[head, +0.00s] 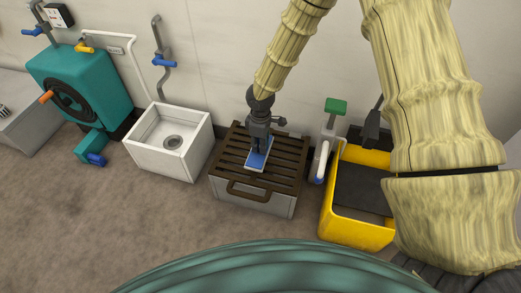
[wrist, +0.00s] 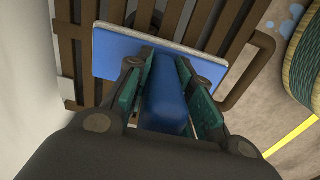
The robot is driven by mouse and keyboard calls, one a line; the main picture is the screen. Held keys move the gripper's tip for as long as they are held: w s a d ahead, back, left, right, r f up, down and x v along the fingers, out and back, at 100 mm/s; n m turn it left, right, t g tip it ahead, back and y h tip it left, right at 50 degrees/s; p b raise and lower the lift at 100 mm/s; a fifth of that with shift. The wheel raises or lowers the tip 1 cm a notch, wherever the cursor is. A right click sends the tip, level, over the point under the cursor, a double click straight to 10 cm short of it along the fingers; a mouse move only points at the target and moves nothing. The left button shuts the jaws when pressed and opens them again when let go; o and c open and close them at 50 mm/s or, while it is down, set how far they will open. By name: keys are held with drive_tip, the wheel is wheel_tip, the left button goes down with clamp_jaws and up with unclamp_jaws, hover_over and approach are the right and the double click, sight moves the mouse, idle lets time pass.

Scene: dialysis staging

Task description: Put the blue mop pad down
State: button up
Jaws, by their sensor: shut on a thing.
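The blue mop pad (head: 257,160) is a flat blue rectangle with a pale edge. It lies at or just above the brown slatted top (head: 234,151) of a grey box; whether it touches the slats I cannot tell. My gripper (head: 259,148) points down over it. In the wrist view the pad (wrist: 118,55) spreads beyond the fingertips, and my gripper (wrist: 167,75) is shut on a raised blue grip in its middle. Brown slats (wrist: 75,48) show beneath the pad.
A white sink (head: 170,139) stands left of the slatted box, with a teal machine (head: 80,82) further left. A yellow mop bucket (head: 355,231) with a green-topped part (head: 335,106) stands close on the right. The wall is behind; open floor (head: 120,220) lies in front.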

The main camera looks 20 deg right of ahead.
drive_tip(key=shift+f+b, duration=0.5)
drive_tip(key=shift+f, duration=0.75)
drive_tip(key=shift+f, duration=0.1)
drive_tip(key=o, duration=1)
drive_tip(key=shift+c, duration=0.2)
wheel_tip(320, 180, up, 12)
drive_tip(key=p, duration=0.5)
